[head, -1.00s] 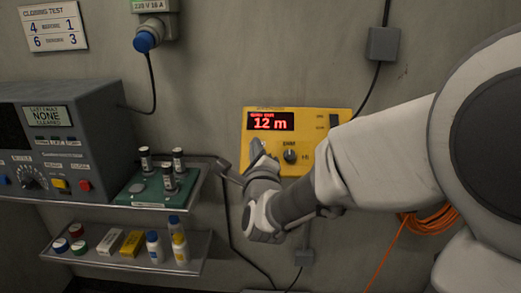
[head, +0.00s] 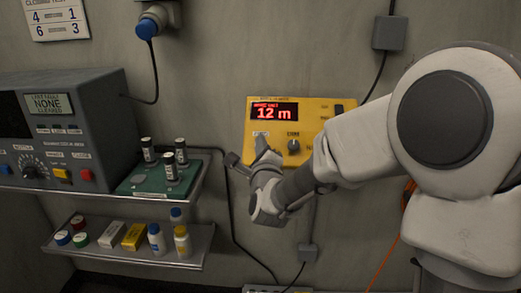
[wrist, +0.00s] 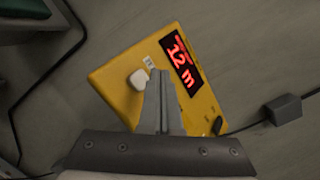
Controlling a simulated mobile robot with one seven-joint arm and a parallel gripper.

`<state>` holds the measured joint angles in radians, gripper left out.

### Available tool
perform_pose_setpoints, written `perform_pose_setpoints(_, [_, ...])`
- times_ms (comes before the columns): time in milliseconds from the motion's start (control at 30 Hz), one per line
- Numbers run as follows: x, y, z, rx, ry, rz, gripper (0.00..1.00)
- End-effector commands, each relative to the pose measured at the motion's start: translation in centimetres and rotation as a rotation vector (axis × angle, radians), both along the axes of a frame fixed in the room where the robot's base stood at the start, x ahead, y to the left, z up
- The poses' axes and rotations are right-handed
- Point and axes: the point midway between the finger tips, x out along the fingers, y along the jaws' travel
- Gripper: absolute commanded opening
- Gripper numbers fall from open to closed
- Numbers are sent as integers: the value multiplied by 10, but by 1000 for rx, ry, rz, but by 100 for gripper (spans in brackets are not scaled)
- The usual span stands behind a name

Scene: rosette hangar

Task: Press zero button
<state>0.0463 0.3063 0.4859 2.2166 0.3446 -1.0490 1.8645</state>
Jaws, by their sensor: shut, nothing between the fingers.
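The yellow panel (head: 319,119) is on the wall, with a red display (head: 274,112) reading "12 m". The gripper also shows in the wrist view (wrist: 160,76). In the head view the fingers hide the button. I cannot tell whether the tips touch the panel.
A dark knob (head: 293,147) is on the panel right of my fingertips, and a dark switch (head: 338,110) is near its right edge. Left of my gripper are a shelf with a green tray (head: 134,184), a grey console (head: 101,108) and a lower shelf (head: 187,259). Cables hang along the wall.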

Motion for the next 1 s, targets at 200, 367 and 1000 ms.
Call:
perform_pose_setpoints(200, [12, -1, -14, 0, 1, -1, 0])
perform_pose_setpoints(367, [14, -1, -14, -1, 0, -1, 0])
perform_pose_setpoints(1000, [14, -1, -13, -1, 1, 0, 0])
